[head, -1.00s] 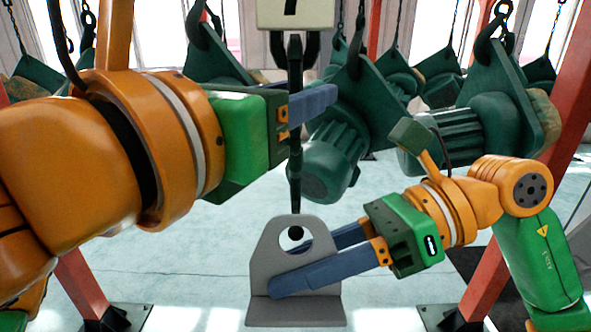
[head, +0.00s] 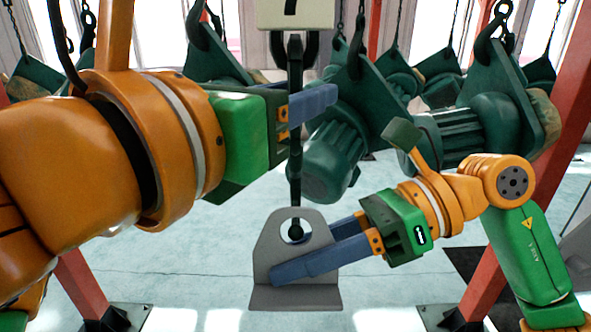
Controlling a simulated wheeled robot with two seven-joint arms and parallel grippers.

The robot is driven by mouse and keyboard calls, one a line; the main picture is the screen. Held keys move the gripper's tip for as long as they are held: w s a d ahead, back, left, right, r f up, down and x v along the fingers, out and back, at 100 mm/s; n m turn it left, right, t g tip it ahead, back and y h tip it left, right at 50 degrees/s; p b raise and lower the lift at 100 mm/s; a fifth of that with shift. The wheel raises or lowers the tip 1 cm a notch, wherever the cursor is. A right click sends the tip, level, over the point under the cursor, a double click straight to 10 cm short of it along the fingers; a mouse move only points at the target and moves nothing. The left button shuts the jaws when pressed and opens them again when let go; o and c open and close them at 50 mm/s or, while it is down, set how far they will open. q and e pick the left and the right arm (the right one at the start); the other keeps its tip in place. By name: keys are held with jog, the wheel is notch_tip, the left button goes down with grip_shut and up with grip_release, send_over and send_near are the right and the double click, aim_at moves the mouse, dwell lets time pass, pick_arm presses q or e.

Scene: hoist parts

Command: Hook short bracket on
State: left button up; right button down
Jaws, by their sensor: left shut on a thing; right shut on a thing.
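The short bracket (head: 266,254) is a grey plate with a rounded top, one round hole and a flat foot. My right gripper (head: 275,270) is shut on its upright plate, below the hole, and holds it upright. A dark hook rod (head: 296,175) hangs from the pale hoist block. My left gripper (head: 297,103) is shut on the rod's upper part. The rod's rounded lower end (head: 296,232) overlaps the bracket's hole in the picture. The rod passes in front of the bracket's top edge. I cannot tell whether the end goes through the hole.
The hoist block (head: 295,14) hangs at the top middle. Dark green motors (head: 330,160) hang on hooks behind, close to the rod. Red posts (head: 490,278) stand at both sides. The pale floor around the bracket is clear.

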dwell(0.4)
jog(key=shift+w+f, duration=0.3)
jog(key=shift+w, duration=0.3)
jog(key=shift+w+f+n, duration=0.2)
jog(key=shift+w+n, duration=0.1)
jog(key=shift+w, duration=0.4)
jog(key=shift+w, duration=0.15)
dwell(0.3)
jog(key=shift+w+f+t, duration=0.15)
jog(key=shift+w+t, duration=0.3)
jog(key=shift+t, duration=0.05)
jog(key=shift+w+f+n, duration=0.15)
jog(key=shift+f+n, duration=0.25)
jog(key=shift+f, duration=0.05)
